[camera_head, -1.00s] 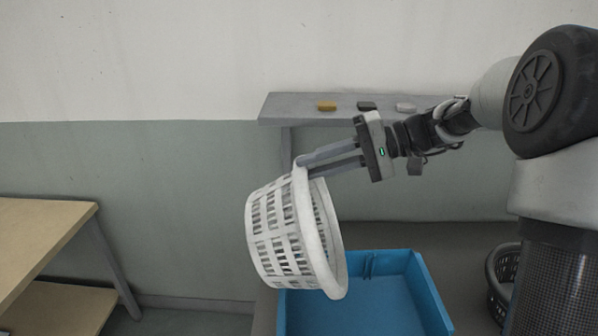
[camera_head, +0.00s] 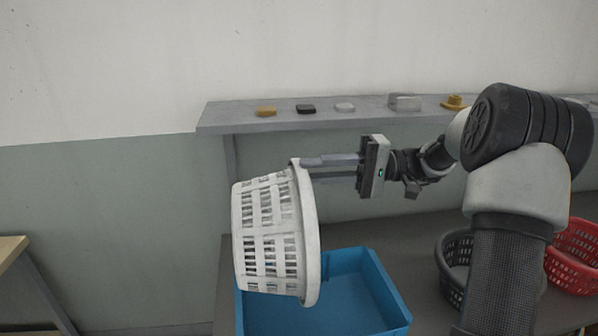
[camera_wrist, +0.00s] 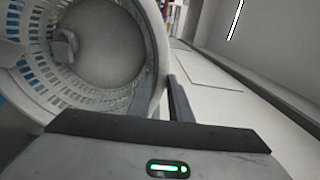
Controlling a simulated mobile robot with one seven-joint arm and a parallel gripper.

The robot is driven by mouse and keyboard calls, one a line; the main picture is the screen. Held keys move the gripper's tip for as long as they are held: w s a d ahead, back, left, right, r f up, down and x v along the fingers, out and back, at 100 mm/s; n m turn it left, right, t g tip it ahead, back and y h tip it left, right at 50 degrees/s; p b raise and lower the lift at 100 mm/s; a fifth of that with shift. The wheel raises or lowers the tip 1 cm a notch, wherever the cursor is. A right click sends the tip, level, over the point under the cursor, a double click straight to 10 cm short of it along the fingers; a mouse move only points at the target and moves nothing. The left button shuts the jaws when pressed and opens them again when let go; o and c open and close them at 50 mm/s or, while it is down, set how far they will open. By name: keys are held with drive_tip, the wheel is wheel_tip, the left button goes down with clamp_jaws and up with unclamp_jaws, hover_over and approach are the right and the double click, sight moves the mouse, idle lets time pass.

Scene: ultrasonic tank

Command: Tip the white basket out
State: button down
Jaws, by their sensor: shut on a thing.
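The white basket (camera_head: 265,235) hangs on its side, its rim nearly upright in the picture and its open mouth facing right. My gripper (camera_head: 308,168) is shut on the top of its rim. The basket is above the left part of a blue tub (camera_head: 392,296). The wrist view shows the inside of the basket (camera_wrist: 105,45) and my fingers (camera_wrist: 162,92) at its rim. A small grey shape (camera_wrist: 66,46) shows inside the basket; I cannot tell whether it is loose or part of it.
A grey shelf (camera_head: 225,118) on the wall behind holds several small items. A dark basket (camera_head: 455,262) and a red basket (camera_head: 575,258) stand on the grey bench right of the tub, partly behind my arm. A wooden table (camera_head: 10,250) is at far left.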

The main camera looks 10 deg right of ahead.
drive_tip(key=d+f+y, duration=0.2)
drive_tip(key=d+y, duration=0.2)
drive_tip(key=d, duration=0.6)
drive_tip(key=shift+d+f, duration=0.2)
drive_tip(key=shift+d, duration=0.1)
idle(1.2)
